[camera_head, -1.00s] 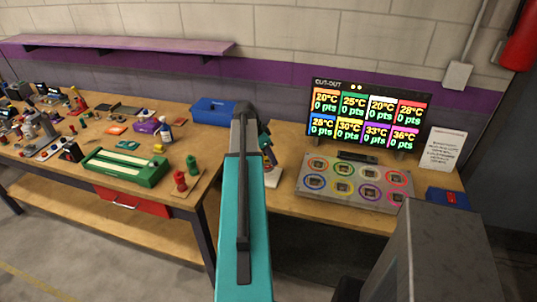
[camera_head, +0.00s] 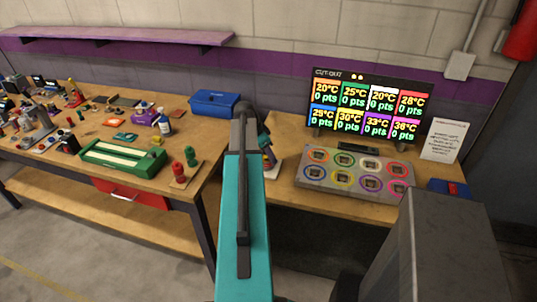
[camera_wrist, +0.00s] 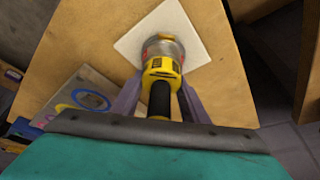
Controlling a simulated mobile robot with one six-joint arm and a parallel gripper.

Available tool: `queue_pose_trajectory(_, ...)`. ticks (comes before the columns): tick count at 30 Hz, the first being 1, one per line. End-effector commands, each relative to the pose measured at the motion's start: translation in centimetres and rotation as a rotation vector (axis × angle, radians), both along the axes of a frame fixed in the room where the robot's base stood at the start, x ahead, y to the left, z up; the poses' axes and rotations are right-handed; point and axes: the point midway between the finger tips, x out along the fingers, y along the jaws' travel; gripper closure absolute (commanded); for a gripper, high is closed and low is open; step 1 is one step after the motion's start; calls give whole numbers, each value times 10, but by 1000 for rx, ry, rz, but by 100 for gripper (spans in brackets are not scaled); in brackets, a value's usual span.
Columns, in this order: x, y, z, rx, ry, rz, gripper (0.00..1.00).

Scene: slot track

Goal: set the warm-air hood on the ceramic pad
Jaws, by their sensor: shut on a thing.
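The warm-air hood (camera_wrist: 160,72) is a yellow tool with a black grip and a grey, red-edged round head. My gripper (camera_wrist: 158,102) is shut on it, with a purple finger on each side of the black grip. The ceramic pad (camera_wrist: 196,30) is a white square on the wooden bench. The hood's head overlaps the pad in the wrist view; I cannot tell whether they touch. In the head view a sliver of the pad (camera_head: 273,173) shows beside my teal arm, which hides most of my gripper and the hood.
A grey panel with coloured rings (camera_head: 355,185) lies right of the pad, below a lit score display (camera_head: 368,108). A blue toolbox (camera_head: 214,103) stands behind left. The left bench carries a green tray (camera_head: 122,157), red and green pieces and many small items.

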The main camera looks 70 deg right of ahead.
Motion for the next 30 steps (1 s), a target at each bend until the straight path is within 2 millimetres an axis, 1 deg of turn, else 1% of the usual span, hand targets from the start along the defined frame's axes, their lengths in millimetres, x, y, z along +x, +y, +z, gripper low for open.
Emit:
queue_pose_trajectory(26,1,0,-2,-1,0,1,100)
queue_pose_trajectory(27,1,0,-2,-1,0,1,55)
queue_pose_trajectory(29,1,0,-2,-1,0,1,44)
queue_pose_trajectory(30,1,0,-2,-1,0,1,38)
